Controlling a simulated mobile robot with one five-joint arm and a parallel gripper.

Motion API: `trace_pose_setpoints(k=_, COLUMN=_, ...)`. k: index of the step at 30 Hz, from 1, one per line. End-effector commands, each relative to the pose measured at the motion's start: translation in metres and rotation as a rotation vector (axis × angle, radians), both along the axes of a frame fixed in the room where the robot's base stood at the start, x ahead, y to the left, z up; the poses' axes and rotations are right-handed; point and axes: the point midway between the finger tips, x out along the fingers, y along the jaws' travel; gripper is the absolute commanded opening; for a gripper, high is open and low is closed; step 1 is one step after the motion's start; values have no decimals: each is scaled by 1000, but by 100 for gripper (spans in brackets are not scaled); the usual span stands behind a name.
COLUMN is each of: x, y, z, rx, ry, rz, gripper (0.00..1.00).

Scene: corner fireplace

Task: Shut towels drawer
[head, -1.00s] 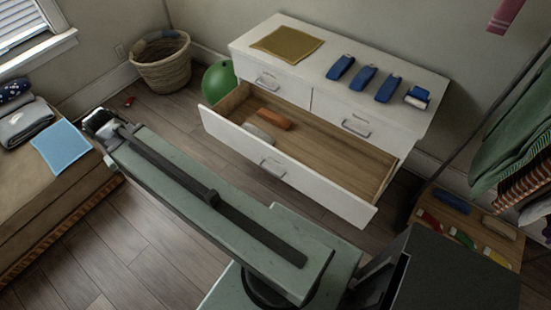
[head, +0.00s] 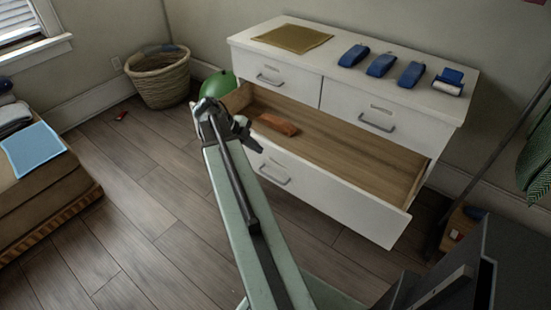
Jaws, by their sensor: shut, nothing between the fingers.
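The wide lower drawer (head: 340,187) of a white dresser (head: 455,93) is pulled well out, its wooden inside showing. It holds a rolled orange towel (head: 278,124); a grey roll at its left end is hidden behind my gripper. The drawer's grey bar handle (head: 275,174) is on its front, left of the middle. My gripper (head: 250,138) is shut and empty. In the picture it overlaps the drawer's left front, above and left of the handle. I cannot tell whether it touches the drawer.
Several blue rolls (head: 381,65) and a mustard cloth (head: 291,36) lie on the dresser top. A green ball (head: 218,83) and wicker basket (head: 160,80) stand to its left. A bed-like seat with a blue cloth (head: 33,149) is at left. The floor between is mostly clear.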

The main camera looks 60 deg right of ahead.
Motion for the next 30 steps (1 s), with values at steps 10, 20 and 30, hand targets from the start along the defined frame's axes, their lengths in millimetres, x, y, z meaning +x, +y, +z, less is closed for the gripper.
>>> trace_pose_setpoints(k=10, x=-26, y=-27, z=-60, rx=2, ry=0, rz=-1, gripper=0)
trace_pose_setpoints(k=20, x=-41, y=-70, z=-78, rx=2, ry=0, rz=0, gripper=0)
trace_pose_setpoints(k=30, x=-43, y=-83, z=-78, rx=2, ry=0, rz=2, gripper=0)
